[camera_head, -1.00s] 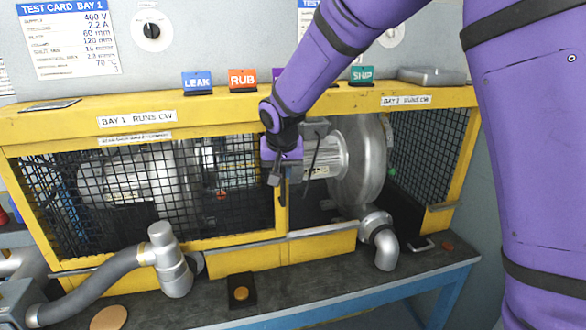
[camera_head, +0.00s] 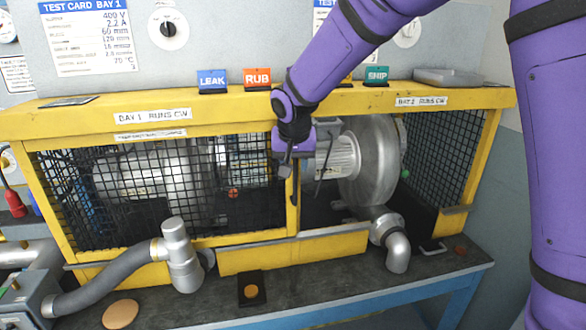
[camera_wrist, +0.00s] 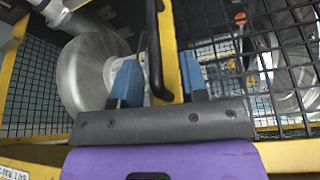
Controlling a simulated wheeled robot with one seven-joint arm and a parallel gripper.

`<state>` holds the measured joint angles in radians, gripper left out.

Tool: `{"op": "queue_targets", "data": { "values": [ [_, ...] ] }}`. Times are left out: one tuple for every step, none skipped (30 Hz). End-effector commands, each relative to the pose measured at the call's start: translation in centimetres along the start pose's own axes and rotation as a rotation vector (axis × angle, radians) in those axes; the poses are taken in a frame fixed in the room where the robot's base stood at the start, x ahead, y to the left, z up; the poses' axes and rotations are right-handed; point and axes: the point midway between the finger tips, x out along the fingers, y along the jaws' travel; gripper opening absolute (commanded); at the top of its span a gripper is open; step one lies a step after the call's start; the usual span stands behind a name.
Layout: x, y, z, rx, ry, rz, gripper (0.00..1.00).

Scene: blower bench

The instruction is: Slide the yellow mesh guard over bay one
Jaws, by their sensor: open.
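The yellow mesh guard (camera_head: 100,215) has a yellow frame and black wire mesh. In the head view it spans the left opening, under the label "BAY 1 RUNS CW" (camera_head: 153,117), with a silver blower behind it. Its right upright, with a black handle, stands near the middle of the bench. My gripper (camera_head: 291,163) is at that upright. In the wrist view my gripper (camera_wrist: 160,82) is open, its blue fingers either side of the yellow upright (camera_wrist: 168,55) and black handle (camera_wrist: 153,50). Whether either finger touches them I cannot tell.
Bay two's front is open, showing a silver blower (camera_head: 372,160) right of my gripper. A grey hose (camera_head: 105,288) and pipe elbow (camera_head: 396,250) stand in front. Signs, including LEAK (camera_head: 212,81) and RUB (camera_head: 257,78), stand on the yellow top beam (camera_head: 60,118).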

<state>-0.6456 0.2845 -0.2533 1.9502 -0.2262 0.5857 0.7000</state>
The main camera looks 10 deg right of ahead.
Motion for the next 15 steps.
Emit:
{"op": "queue_targets", "data": {
  "values": [
    [-1.1,-0.1,-0.1,0.000,0.004,-0.004,0.40],
    [-1.7,-0.1,-0.1,0.000,0.003,-0.004,0.40],
    [-2.5,-0.1,-0.1,0.000,0.003,-0.004,0.40],
    [-3.1,0.0,-0.1,0.000,0.003,-0.004,0.40],
    [-3.7,-0.1,-0.1,0.000,0.003,-0.004,0.40],
    [-4.4,-0.1,-0.1,0.000,0.003,-0.003,0.40],
    [-4.9,-0.1,0.0,-0.001,0.003,-0.003,0.40],
    [-5.4,-0.1,-0.1,-0.001,0.003,-0.004,0.40],
    [-6.0,-0.1,0.0,-0.001,0.003,-0.003,0.40],
    [-6.4,-0.1,0.0,-0.001,0.002,-0.003,0.40],
    [-6.8,-0.1,0.0,-0.001,0.003,-0.003,0.40],
    [-7.2,-0.1,0.0,-0.001,0.003,-0.003,0.40],
    [-7.5,-0.1,0.0,-0.001,0.002,-0.003,0.40],
    [-7.7,-0.1,0.0,-0.001,0.002,-0.002,0.40],
    [-7.9,-0.1,0.0,-0.001,0.002,-0.002,0.40]
  ]
}}
